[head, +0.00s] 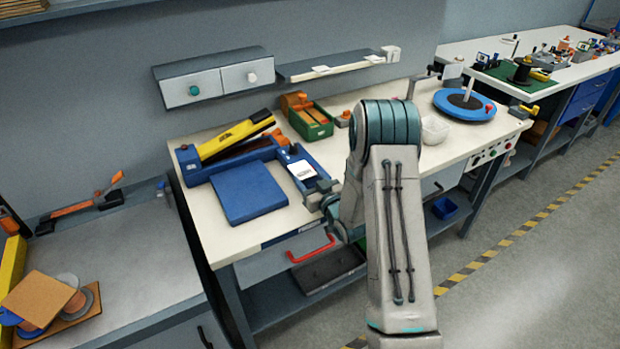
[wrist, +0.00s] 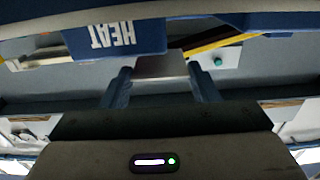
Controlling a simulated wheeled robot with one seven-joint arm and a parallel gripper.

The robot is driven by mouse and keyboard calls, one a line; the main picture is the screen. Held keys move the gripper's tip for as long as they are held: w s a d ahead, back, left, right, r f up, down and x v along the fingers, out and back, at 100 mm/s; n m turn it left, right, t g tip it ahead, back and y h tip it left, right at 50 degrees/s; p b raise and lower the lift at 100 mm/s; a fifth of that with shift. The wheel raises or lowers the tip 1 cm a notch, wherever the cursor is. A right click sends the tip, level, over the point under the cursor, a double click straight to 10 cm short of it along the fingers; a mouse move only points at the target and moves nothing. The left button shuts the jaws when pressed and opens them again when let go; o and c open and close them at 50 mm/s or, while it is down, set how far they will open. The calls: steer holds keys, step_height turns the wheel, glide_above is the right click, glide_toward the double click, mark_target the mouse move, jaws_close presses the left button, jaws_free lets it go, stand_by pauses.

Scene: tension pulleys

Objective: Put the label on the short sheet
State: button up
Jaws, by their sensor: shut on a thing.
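My gripper (head: 318,196) is at the front edge of the white bench, just right of the blue machine. In the wrist view its two fingers (wrist: 158,84) stand apart, shut on a pale flat piece (wrist: 160,65) that spans the gap. I cannot tell whether this piece is the label. A small white card with dark marks (head: 302,170) shows on the right part of the blue machine. I cannot make out a short sheet for certain. My arm hides part of the bench to the right of the gripper.
The blue machine (head: 248,192) has a yellow bar (head: 236,136); a blue part marked HEAT (wrist: 115,38) is close in the wrist view. A blue turntable (head: 450,105) is at right.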

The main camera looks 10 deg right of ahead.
steer(key=shift+f+b, duration=0.7)
steer(key=shift+b, duration=0.35)
steer(key=o, duration=1)
steer(key=shift+r, duration=0.1)
steer(key=shift+c, duration=0.2)
